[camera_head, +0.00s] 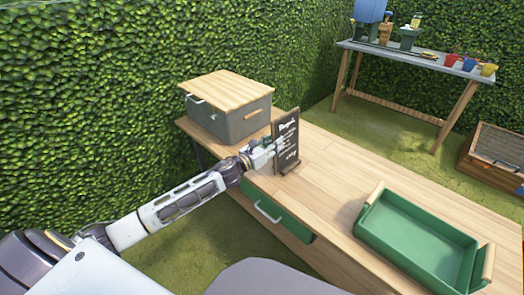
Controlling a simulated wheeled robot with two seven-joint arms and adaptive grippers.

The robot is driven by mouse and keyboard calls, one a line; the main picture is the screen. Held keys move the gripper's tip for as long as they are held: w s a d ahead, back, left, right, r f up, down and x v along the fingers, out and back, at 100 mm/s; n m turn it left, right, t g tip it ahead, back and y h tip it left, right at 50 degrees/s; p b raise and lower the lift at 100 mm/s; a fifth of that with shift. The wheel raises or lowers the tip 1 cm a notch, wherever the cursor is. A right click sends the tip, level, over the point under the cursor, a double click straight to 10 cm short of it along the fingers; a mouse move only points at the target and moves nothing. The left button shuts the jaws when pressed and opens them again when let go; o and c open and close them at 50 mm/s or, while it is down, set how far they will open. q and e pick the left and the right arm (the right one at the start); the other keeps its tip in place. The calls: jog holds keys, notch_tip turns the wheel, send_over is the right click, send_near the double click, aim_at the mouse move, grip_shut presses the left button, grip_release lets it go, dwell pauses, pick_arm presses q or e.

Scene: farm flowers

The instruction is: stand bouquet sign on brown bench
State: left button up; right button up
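The bouquet sign (291,147) is a small dark board with white writing, upright near the left end of the brown wooden bench (335,175). Its foot appears to rest on the bench top or is very close to it. My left gripper (269,147) is at the sign's left edge, with its fingertips against or partly behind the board. The fingers are too small and too covered to show whether they are closed on it. My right gripper is not in view.
A grey box with a wooden lid (235,112) stands just behind the sign. A green tray (410,240) with wooden handles sits at the bench's right end. The bench middle is clear. A green drawer (275,212) is below. A potting table (420,62) stands at the back right.

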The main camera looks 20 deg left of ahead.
pick_arm(q)
jog(key=v, duration=0.6)
dwell(0.6)
jog(key=shift+s, duration=0.1)
jog(key=shift+f, duration=0.1)
dwell(0.3)
jog(key=s+a+f+n+g+y, duration=0.1)
jog(key=s+f+n+g+y, duration=0.3)
jog(key=f+n, duration=0.65)
jog(key=s+f+n+g+y, duration=0.25)
jog(key=s+f+n, duration=0.35)
jog(key=f+n, duration=0.4)
jog(key=s+d+f+n+g, duration=0.2)
jog(key=s+d+f+n, duration=0.1)
jog(key=s+n, duration=0.2)
jog(key=s+d+f+n+g+h, duration=0.1)
jog(key=s+d+f+n+g, duration=0.2)
jog(key=s, duration=0.6)
jog(key=s+d+f+n+g, duration=0.3)
jog(key=s+d+f+n, duration=0.1)
jog(key=s+n, duration=0.3)
jog(key=shift+s+f+n, duration=0.25)
jog(key=shift+f+n, duration=0.1)
jog(key=shift+f, duration=0.2)
jog(key=shift+a+f+g, duration=0.1)
jog(key=shift+f+g, duration=0.05)
jog(key=shift+g, duration=0.1)
